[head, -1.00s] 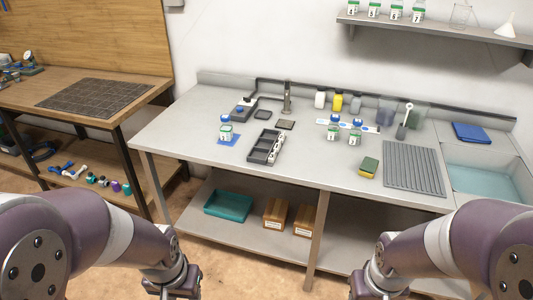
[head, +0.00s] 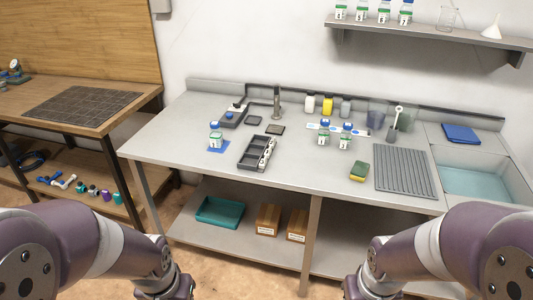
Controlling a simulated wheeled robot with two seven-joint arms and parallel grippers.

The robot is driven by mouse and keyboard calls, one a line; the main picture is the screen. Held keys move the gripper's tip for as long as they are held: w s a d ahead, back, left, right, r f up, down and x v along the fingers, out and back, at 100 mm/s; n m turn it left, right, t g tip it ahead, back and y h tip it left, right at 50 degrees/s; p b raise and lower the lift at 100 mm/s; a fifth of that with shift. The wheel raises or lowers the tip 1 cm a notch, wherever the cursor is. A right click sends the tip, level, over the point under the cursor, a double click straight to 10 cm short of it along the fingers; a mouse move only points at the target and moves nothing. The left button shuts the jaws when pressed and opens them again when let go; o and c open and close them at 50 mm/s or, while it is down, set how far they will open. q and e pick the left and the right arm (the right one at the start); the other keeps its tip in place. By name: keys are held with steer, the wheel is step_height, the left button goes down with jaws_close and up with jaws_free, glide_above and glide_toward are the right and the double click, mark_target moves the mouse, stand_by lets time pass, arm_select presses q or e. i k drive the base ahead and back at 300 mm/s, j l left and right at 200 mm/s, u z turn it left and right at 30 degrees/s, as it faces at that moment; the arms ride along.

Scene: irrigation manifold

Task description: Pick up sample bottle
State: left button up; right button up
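Several sample bottles with green-and-white labels are in the head view. One blue-capped sample bottle (head: 215,135) stands upright on a blue mat (head: 218,149) at the left of the grey bench. Two more bottles, left (head: 325,136) and right (head: 346,137), stand near the bench's middle, in front of a white strip. Several others, such as this bottle (head: 384,12), stand on the wall shelf. My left gripper (head: 172,292) and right gripper (head: 366,292) are low at the picture's bottom edge, short of the bench and away from all bottles. Their fingers are cut off or hidden.
The grey bench (head: 300,180) has a black tray (head: 258,152), a sponge (head: 359,172), a ribbed drainer (head: 405,172) and a sink (head: 478,183) at right. The bench's front strip is mostly clear. A wooden table (head: 130,95) stands left.

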mark_target(215, 138)
steer(key=j+z, duration=0.1)
steer(key=z, duration=0.4)
steer(key=i+j+z, duration=0.1)
steer(key=z, duration=0.4)
steer(key=j+z, duration=0.15)
steer(key=z, duration=0.35)
steer(key=j+z, duration=0.2)
steer(key=j, duration=0.25)
steer(key=j+z, duration=0.2)
steer(key=j, duration=0.2)
steer(key=k+j+z, duration=0.2)
steer(key=j, duration=0.2)
steer(key=j+z, duration=0.2)
steer(key=j, duration=0.25)
steer(key=k+j+z, duration=0.2)
steer(key=j, duration=0.2)
steer(key=k+j+z, duration=0.2)
steer(key=j, duration=0.15)
steer(key=k+j, duration=0.15)
steer(key=j, duration=0.25)
steer(key=k+j, duration=0.15)
steer(key=j, duration=0.25)
steer(key=k+j, duration=0.2)
steer(key=j, duration=0.2)
steer(key=k+j, duration=0.15)
steer(key=j, duration=0.25)
steer(key=z, duration=0.05)
